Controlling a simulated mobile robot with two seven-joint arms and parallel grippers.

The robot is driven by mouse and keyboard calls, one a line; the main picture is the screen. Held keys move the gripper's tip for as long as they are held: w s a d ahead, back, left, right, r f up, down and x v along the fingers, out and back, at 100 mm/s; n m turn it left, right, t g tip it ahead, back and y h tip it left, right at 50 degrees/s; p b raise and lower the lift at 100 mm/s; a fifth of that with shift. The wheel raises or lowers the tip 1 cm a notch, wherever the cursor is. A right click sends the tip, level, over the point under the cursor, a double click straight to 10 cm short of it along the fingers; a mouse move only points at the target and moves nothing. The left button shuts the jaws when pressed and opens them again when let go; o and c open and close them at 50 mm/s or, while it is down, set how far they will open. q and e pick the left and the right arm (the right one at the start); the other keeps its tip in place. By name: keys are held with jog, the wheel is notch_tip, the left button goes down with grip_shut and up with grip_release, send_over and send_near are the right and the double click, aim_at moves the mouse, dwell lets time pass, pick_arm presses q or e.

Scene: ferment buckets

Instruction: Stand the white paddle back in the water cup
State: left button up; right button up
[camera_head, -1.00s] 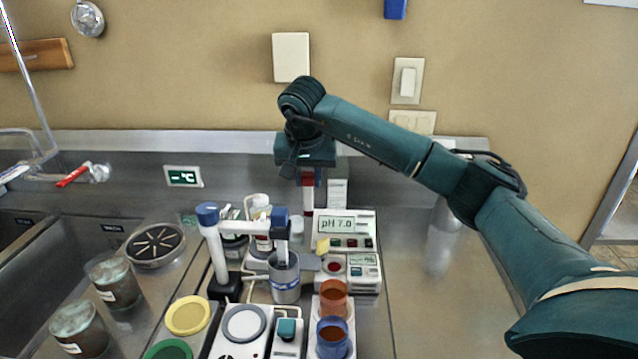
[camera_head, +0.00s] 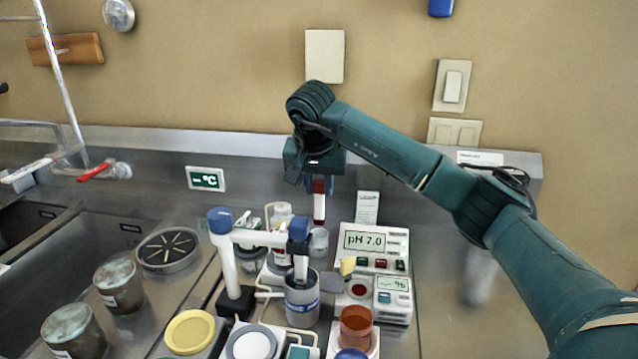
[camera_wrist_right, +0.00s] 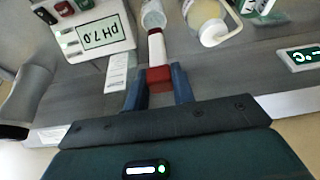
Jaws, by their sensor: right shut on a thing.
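My right gripper (camera_head: 319,186) is shut on the white paddle (camera_head: 319,208) by its red upper end, and the paddle hangs roughly upright. In the right wrist view the blue fingers (camera_wrist_right: 159,88) hold the red block, and the white shaft (camera_wrist_right: 156,48) points away from them. The water cup (camera_head: 319,242) appears to be the small clear cup behind the grey beaker. It also shows in the right wrist view (camera_wrist_right: 153,14). The paddle's lower end lines up with the cup's rim, seemingly just above it; I cannot tell if it touches. My left gripper is not in view.
The pH meter (camera_head: 375,241) stands close right of the cup. A capped bottle (camera_head: 281,240) stands close left. In front are a stirrer stand (camera_head: 231,268), a grey beaker (camera_head: 302,300) and an orange cup (camera_head: 356,322). The counter at far right is clear.

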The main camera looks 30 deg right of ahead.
aim_at(319, 212)
jog(key=shift+f+b, duration=0.4)
jog(key=shift+f, duration=0.65)
jog(key=shift+f+b, duration=0.65)
jog(key=shift+f, duration=1.3)
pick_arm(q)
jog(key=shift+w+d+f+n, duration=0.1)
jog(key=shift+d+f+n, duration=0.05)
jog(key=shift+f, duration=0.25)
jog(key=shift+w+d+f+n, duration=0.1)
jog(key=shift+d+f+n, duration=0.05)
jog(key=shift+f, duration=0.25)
pick_arm(e)
jog(key=shift+f, duration=0.6)
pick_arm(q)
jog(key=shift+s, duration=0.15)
pick_arm(e)
jog(key=o, duration=1.5)
jog(key=shift+r, duration=0.1)
